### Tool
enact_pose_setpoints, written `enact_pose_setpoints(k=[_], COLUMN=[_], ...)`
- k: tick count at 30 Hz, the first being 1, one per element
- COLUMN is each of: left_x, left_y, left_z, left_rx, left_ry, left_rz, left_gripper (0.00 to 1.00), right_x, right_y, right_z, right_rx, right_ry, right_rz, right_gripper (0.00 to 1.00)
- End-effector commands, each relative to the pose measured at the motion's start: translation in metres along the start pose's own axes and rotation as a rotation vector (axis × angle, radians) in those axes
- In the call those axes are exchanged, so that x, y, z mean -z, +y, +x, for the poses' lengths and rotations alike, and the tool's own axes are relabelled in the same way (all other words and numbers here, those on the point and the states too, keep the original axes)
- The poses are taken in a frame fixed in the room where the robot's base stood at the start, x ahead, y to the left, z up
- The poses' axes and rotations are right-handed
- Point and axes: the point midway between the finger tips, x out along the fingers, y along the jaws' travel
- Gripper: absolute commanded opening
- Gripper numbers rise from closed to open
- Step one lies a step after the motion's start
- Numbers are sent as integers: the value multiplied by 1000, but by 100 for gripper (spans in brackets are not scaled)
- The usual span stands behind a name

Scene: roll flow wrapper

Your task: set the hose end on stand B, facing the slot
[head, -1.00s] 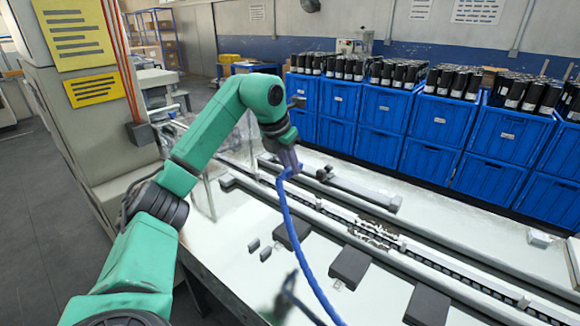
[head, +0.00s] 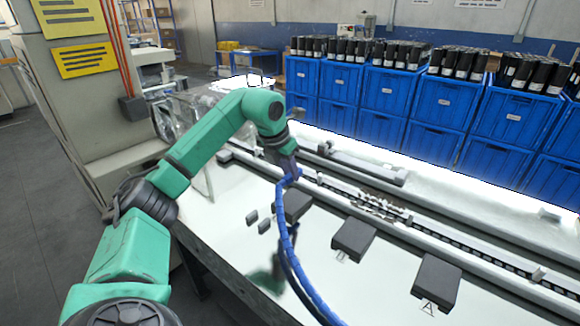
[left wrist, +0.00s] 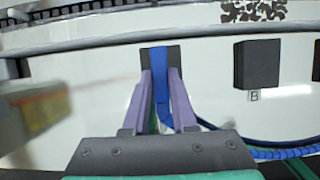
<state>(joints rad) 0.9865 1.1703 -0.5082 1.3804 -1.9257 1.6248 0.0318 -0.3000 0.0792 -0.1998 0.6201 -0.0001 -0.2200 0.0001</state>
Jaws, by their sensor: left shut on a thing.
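My left gripper (head: 288,172) is shut on the blue hose (head: 290,232) near its end and holds it above the white table. In the left wrist view the hose end (left wrist: 160,65) sits between the two purple fingers (left wrist: 160,92). It overlaps a dark block (left wrist: 174,52) behind it; I cannot tell whether they touch. Stand B (left wrist: 256,64), a dark block with a "B" label, is to the right of the fingers, apart from the hose end. In the head view stand B (head: 353,238) is the middle dark block. My right gripper is not in view.
The block labelled A (head: 437,283) stands right of B. Blue crates (head: 385,92) line the back. The hose trails toward the front edge.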

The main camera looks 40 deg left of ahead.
Motion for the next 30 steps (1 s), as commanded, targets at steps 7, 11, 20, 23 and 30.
enact_pose_setpoints(k=[7, 11, 20, 23, 30], left_x=[10, 10, 9, 9, 9], left_y=[0, 0, -17, -30, -60], left_z=[25, 24, 22, 21, 21], left_rx=[-1, 0, 0, 1, 1], left_ry=[1, 0, 0, 0, 0], left_rz=[0, 0, 4, 4, 4], left_gripper=[0, 0, 0, 0, 0], right_x=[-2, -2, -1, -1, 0], right_y=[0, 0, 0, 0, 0], right_z=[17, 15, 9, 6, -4], right_rx=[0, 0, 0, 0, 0], right_ry=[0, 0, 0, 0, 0], right_rz=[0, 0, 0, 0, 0], right_gripper=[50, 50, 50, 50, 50])
